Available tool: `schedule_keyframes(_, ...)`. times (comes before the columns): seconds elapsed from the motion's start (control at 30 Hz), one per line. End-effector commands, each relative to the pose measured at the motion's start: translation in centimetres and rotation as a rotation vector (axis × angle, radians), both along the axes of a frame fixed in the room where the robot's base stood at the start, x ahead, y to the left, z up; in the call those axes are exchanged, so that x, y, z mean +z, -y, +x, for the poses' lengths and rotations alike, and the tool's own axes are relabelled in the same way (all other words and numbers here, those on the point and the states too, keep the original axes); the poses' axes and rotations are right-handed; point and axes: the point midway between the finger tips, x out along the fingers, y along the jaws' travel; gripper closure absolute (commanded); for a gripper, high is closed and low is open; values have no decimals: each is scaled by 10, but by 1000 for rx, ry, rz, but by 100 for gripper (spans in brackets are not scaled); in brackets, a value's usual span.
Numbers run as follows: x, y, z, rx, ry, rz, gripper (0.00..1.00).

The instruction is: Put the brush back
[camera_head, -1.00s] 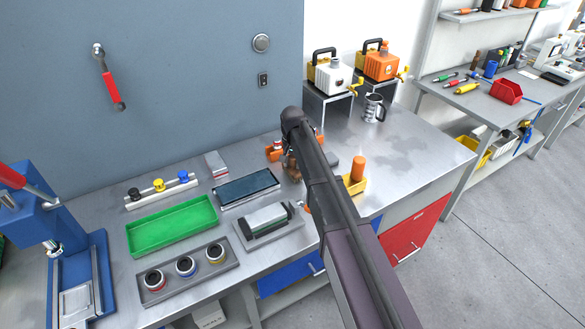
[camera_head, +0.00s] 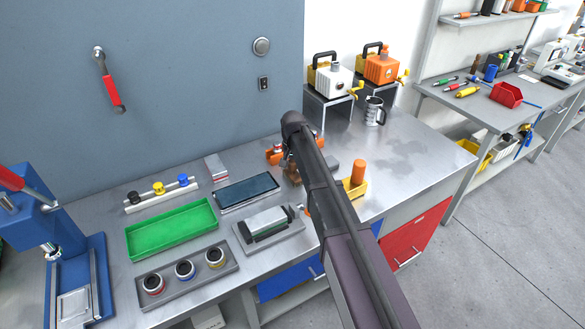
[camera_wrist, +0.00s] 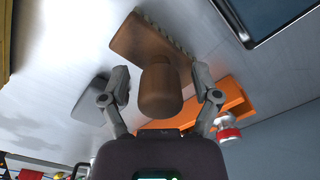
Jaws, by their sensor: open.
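The brush is brown, with a rounded handle (camera_wrist: 160,90) and a wider head with a ridged edge. In the wrist view the handle points toward my gripper (camera_wrist: 160,80). My gripper's two fingers stand open on either side of the handle, with small gaps. An orange holder (camera_wrist: 210,105) lies just beyond it in the wrist view. In the head view the brush (camera_head: 293,172) shows only partly beside my arm, on or just above the bench. The orange holder (camera_head: 275,155) is next to it, and my arm hides most of my gripper there.
A grey block (camera_wrist: 88,100) lies close to one finger. A yellow tray (camera_head: 359,188) with an orange cylinder stands right of my arm. A sharpening stone (camera_head: 268,222), a dark blue plate (camera_head: 247,190) and a green tray (camera_head: 165,240) lie left.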

Motion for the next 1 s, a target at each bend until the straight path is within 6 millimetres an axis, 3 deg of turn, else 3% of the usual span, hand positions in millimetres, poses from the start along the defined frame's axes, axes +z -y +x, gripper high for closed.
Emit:
schedule_keyframes(0.37, 7, 0, 0, 0, 0, 0, 20)
schedule_keyframes(1.0, 57, 1, 0, 0, 0, 0, 20)
